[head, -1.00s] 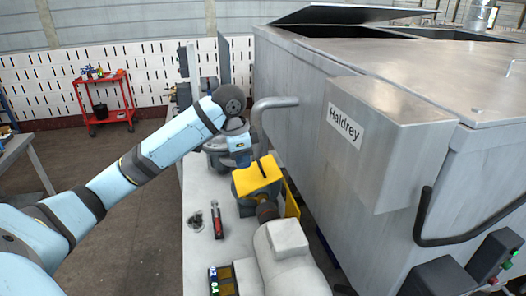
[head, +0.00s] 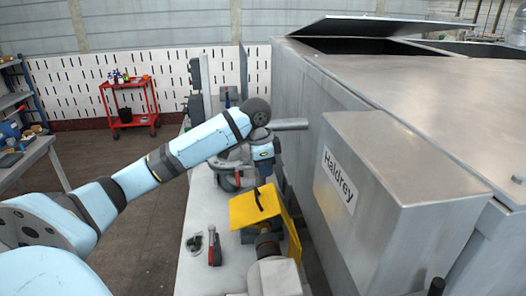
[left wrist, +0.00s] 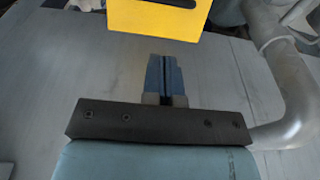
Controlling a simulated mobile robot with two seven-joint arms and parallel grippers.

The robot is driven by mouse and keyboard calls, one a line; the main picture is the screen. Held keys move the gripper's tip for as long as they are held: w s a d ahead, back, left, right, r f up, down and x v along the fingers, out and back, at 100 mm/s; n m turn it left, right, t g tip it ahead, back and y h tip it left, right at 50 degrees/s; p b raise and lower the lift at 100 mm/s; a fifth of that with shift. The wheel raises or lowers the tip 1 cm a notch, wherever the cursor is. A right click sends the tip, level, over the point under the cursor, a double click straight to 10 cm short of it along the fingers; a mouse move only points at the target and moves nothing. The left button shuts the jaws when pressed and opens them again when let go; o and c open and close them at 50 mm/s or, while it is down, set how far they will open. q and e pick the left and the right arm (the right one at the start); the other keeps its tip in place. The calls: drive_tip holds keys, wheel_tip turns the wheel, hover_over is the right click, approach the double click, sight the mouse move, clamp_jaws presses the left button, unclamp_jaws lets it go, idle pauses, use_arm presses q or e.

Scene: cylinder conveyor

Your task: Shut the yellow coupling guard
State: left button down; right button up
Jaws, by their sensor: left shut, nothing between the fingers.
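The yellow coupling guard (head: 252,208) sits on the pale bench in the lower middle of the head view. Its sloping top has a dark slot or handle, and a yellow side panel (head: 291,228) stands at its right. Whether its cover is fully down, I cannot tell. My left gripper (head: 265,178) points down just beyond the guard's far edge; its fingertips are hard to make out there. In the left wrist view its blue fingers (left wrist: 166,78) are together and empty, with the yellow guard (left wrist: 155,22) just past their tips, a small gap apart. My right gripper is not in view.
The large grey metal housing labelled Haldrey (head: 370,190) stands close on the right. A grey pipe (head: 290,124) juts out near my left wrist. A red-handled tool (head: 214,246) lies on the bench left of the guard. A red cart (head: 130,103) stands far off.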

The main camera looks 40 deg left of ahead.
sight(262, 200)
use_arm(q)
drive_tip(key=f, duration=0.2)
drive_tip(key=f+p, duration=0.1)
drive_tip(key=f, duration=0.1)
drive_tip(key=shift+s+a, duration=0.35)
drive_tip(key=shift+s+a+f, duration=0.15)
drive_tip(key=shift+s+f, duration=0.1)
drive_tip(key=shift+s+a+f, duration=0.15)
drive_tip(key=shift+a+f, duration=0.05)
drive_tip(key=shift+f, duration=0.2)
drive_tip(key=shift+f, duration=0.1)
